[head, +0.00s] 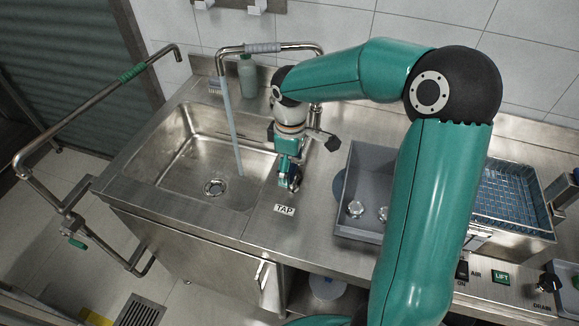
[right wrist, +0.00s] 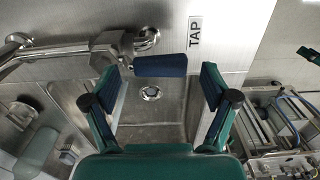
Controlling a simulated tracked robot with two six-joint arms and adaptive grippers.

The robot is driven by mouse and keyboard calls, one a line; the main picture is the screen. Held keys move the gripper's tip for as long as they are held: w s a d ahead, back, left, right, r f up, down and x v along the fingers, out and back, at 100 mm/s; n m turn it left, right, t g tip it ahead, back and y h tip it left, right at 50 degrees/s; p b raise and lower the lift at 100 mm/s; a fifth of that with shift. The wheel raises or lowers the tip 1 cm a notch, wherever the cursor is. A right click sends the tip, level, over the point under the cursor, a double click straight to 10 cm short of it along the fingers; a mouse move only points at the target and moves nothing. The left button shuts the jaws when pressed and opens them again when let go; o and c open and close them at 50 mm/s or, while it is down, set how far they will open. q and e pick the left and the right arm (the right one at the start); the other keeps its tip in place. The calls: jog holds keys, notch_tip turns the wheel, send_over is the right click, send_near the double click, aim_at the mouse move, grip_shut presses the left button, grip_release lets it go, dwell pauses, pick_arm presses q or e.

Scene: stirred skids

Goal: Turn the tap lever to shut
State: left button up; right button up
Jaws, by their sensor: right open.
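The tap (head: 318,60) has a curved metal spout over the sink (head: 150,172), and a pale blue stream of water (head: 231,125) runs from it into the basin. In the right wrist view the tap's dark blue lever (right wrist: 160,65) sticks out sideways from a metal valve body (right wrist: 108,48), toward the TAP label (right wrist: 195,31). My right gripper (right wrist: 158,88) is open, with one finger on each side of the lever and no clear contact. In the head view my right gripper (head: 289,184) points down beside the sink, largely hiding the lever.
A grey tray (head: 344,207) with clear glassware stands right of the tap, and a blue wire basket (head: 505,195) is beyond it. A green bottle (head: 247,78) stands behind the sink. AIR, LIFT (head: 502,277) and DRAIN controls line the front right edge.

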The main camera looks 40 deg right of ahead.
jog(key=shift+f, duration=0.35)
jog(key=shift+c, duration=0.3)
